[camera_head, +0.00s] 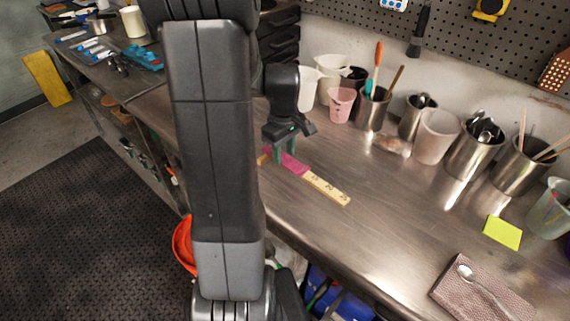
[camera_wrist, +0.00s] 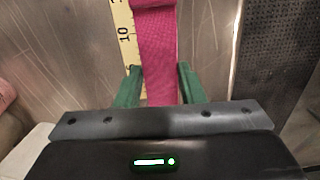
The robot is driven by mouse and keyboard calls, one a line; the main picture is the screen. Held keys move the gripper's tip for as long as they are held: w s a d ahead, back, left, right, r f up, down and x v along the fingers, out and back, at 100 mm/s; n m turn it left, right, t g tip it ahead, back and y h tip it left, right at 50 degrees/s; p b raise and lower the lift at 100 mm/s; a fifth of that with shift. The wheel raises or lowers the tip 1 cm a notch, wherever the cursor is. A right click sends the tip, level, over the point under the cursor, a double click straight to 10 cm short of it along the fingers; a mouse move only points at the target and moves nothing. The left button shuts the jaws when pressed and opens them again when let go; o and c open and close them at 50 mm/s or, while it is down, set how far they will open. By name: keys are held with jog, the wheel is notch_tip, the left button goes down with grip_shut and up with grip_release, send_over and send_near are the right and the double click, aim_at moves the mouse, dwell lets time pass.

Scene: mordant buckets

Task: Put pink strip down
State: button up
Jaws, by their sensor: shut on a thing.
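The pink strip (camera_head: 294,164) is a flat magenta band at the left part of the steel bench. In the wrist view the pink strip (camera_wrist: 158,45) runs between my green fingers and away from them. My gripper (camera_head: 285,150) points down at the bench and is shut on the strip; its fingertips also show in the wrist view (camera_wrist: 159,78). A yellow numbered measuring strip (camera_head: 328,188) lies beside and partly under the pink one, and it also shows in the wrist view (camera_wrist: 125,35). I cannot tell whether the pink strip touches the bench. My arm hides part of the bench.
A pink cup (camera_head: 341,104), a tool holder (camera_head: 373,110) and several metal and plastic containers line the wall. A yellow-green note (camera_head: 502,232) and a spoon on a cloth (camera_head: 470,297) lie to the right. The bench between is clear.

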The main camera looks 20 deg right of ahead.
aim_at(284, 160)
notch_tip(284, 160, down, 6)
jog(key=shift+r, duration=0.1)
jog(key=shift+s, duration=0.15)
jog(key=o, duration=1)
jog(key=shift+s+a+f, duration=0.1)
jog(key=shift+a+f, duration=0.05)
jog(key=shift+f, duration=0.1)
jog(key=shift+c, duration=0.2)
jog(key=r, duration=1.2)
jog(key=shift+w+r, duration=0.15)
jog(key=shift+w, duration=0.1)
notch_tip(284, 160, down, 12)
jog(key=shift+r, duration=0.1)
